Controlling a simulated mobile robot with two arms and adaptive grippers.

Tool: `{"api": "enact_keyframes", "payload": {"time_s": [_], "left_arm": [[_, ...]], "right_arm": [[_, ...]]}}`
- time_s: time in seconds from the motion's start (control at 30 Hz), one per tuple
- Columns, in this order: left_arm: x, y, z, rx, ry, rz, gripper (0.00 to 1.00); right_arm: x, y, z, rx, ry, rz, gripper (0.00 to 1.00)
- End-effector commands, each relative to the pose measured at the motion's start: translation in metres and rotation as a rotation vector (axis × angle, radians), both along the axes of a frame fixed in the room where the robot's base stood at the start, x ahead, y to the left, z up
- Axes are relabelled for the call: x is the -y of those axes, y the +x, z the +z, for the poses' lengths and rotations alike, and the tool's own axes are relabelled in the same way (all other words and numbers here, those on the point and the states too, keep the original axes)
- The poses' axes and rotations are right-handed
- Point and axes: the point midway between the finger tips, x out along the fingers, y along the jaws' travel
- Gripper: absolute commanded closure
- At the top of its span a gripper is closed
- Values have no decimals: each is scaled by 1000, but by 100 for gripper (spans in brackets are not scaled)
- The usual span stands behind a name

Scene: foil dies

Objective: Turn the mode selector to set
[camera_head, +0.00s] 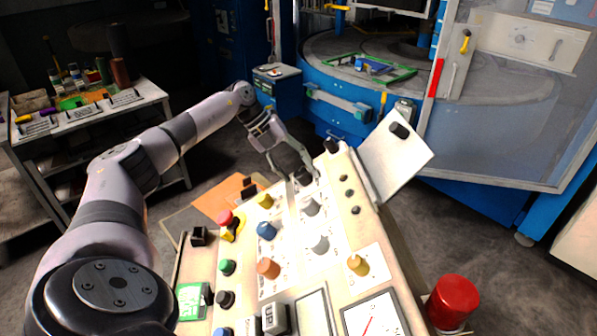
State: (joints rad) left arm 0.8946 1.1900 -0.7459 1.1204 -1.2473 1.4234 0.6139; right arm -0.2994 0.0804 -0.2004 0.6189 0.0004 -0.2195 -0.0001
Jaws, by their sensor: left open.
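The control panel (335,215) slopes up in front of me, with several coloured knobs and buttons on it. My left gripper (293,171) reaches over the panel's far left edge from the left. Its fingers are open and spread close to a black knob (303,176). I cannot tell whether they touch it. The labels are too small to read, so I cannot tell for certain which knob is the mode selector or where it points. My right gripper is not in view.
A hinged white plate (396,160) stands up at the panel's right edge. A red button (225,218), a blue knob (267,230) and a red cylinder (453,300) are nearer. A blue machine (345,112) stands behind; a cluttered table (146,90) is at left.

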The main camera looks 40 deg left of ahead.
Motion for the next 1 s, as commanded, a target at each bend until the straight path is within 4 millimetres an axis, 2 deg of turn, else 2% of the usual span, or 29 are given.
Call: {"api": "enact_keyframes", "payload": {"time_s": [0.2,0.43,0.6,1.0], "left_arm": [[-27,-14,40,4,1,4,48],[-47,-25,70,3,1,3,48],[-52,-28,78,2,1,1,48],[-52,-29,78,1,1,2,48]], "right_arm": [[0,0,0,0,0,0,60],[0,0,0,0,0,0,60],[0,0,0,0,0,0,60],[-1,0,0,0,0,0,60]]}}
